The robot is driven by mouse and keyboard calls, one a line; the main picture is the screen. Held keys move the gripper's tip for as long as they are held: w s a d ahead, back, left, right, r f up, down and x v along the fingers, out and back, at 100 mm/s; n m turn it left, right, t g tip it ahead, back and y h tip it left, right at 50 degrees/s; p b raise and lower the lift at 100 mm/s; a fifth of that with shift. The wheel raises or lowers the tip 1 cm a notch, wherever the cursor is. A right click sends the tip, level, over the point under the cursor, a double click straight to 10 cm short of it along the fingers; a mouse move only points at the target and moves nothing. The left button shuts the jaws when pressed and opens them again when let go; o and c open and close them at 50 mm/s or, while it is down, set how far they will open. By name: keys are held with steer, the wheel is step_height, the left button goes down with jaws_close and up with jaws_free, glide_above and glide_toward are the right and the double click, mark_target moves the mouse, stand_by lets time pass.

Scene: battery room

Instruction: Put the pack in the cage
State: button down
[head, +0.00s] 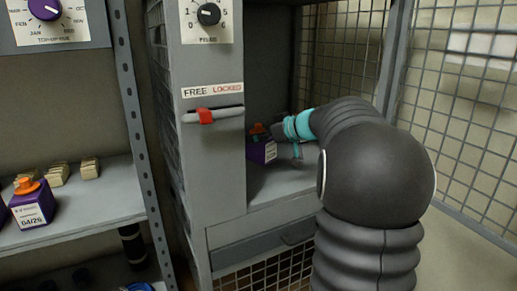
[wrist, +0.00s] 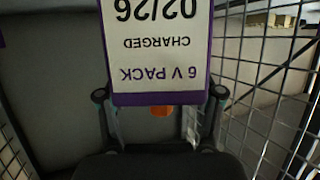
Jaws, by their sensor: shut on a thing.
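The held purple pack (head: 262,150) has a white label and an orange cap. In the wrist view, the pack (wrist: 158,62) shows its label upside down, reading "6 V PACK CHARGED 02/26". My gripper (wrist: 161,95) is shut on it, one finger at each side. In the head view my arm reaches into the open front of the mesh cage (head: 345,45), and the pack is inside, at or just above the cage's grey shelf (head: 290,178). I cannot tell whether its base touches. My arm hides part of the cage interior.
A red-marked handle (head: 205,116) sits under a "FREE LOCKED" sign on the cage's grey post (head: 212,165). A mesh panel (head: 465,110) stands at right. The left shelf (head: 110,195) holds another purple pack (head: 32,212) and small beige blocks (head: 57,175). A drawer (head: 262,245) lies below the cage shelf.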

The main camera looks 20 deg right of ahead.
steer(key=shift+w+f, duration=0.2)
steer(key=shift+w, duration=0.3)
steer(key=shift+d+f, duration=0.1)
steer(key=shift+f, duration=1.9)
steer(key=shift+b, duration=0.3)
steer(key=shift+c, duration=0.9)
jaws_free()
steer(key=shift+f, duration=0.2)
steer(key=shift+r, duration=0.2)
steer(key=v, duration=1.2)
steer(key=shift+f, duration=0.1)
